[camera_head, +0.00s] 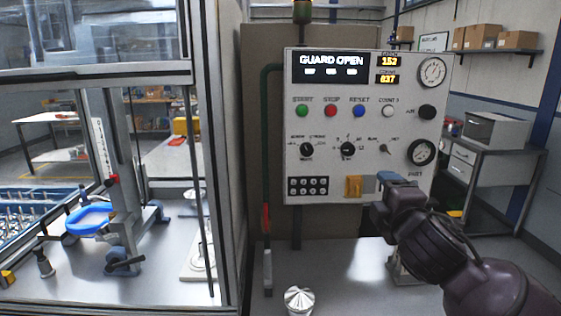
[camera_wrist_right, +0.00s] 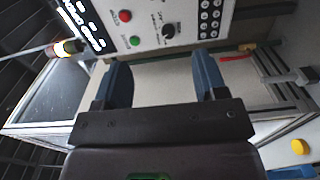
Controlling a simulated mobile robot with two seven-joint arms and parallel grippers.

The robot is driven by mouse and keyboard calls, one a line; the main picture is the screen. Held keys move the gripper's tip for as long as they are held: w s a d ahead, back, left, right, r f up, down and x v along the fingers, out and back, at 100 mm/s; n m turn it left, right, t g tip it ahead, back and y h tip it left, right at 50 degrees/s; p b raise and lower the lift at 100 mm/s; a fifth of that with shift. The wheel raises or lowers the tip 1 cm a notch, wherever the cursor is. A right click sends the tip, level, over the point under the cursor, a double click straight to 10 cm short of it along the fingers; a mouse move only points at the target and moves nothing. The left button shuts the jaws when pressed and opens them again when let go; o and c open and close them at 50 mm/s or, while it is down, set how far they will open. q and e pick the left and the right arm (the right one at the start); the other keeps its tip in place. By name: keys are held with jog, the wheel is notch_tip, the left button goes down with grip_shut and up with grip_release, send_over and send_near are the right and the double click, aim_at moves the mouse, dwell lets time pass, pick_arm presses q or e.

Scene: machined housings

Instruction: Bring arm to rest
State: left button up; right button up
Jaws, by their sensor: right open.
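My right arm (camera_head: 440,245) comes in from the lower right in the head view. Its gripper (camera_head: 388,184) is in front of the lower right part of the control panel (camera_head: 325,120). In the right wrist view the two blue fingers of the gripper (camera_wrist_right: 163,82) stand wide apart with nothing between them. The panel also shows beyond the fingers in that view (camera_wrist_right: 145,25). My left arm and gripper are not in view.
The panel display (camera_head: 331,66) reads GUARD OPEN. A framed machine enclosure (camera_head: 228,150) with a blue ring part (camera_head: 88,219) inside stands at left. A silver conical piece (camera_head: 299,300) is on the bench (camera_head: 335,285) below the panel. A drawer cabinet (camera_head: 490,165) stands behind at right.

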jog(key=s+d+f+m+g+y, duration=0.15)
jog(key=f+m, duration=0.45)
jog(key=f, duration=0.6)
jog(key=s+d+f+m+y, duration=0.1)
jog(key=s+f+m+y, duration=0.15)
jog(key=f+m, duration=0.65)
pick_arm(q)
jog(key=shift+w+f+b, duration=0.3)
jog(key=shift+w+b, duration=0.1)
jog(key=shift+b, duration=0.2)
pick_arm(e)
jog(key=s+d+f+m+g+h, duration=0.1)
jog(key=s+d+f+g+h, duration=0.1)
jog(key=s+f, duration=0.9)
jog(key=s+d+f+m+g+h, duration=0.1)
jog(key=s+d+f+g+h, duration=0.1)
jog(key=s+f, duration=0.9)
jog(key=shift+s+d+f+g+h, duration=0.15)
jog(key=shift+d+f+g+h, duration=0.4)
jog(key=shift+f, duration=0.4)
